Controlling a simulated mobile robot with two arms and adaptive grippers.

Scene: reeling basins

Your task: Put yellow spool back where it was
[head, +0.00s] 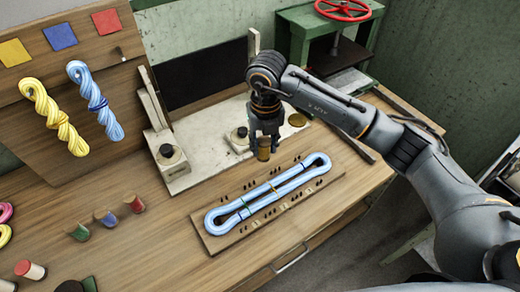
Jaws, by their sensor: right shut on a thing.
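The yellow spool (264,154), looking brownish gold, is between the fingertips of my right gripper (264,140). The gripper is shut on it, pointing down, above the far side of a wooden peg board (222,240). I cannot tell whether the spool touches anything below. My left gripper is not in view. A row of green (78,231), blue (106,217) and red (135,203) spools stands on the wooden bench at left.
A light blue skein (268,193) lies stretched on the peg board. Behind stands a pale base (205,145) with black knobs. Yellow (48,115) and blue (95,100) skeins hang on a wooden panel. A green press (300,35) with a red wheel is at the back. Bare bench (150,250) lies left of the board.

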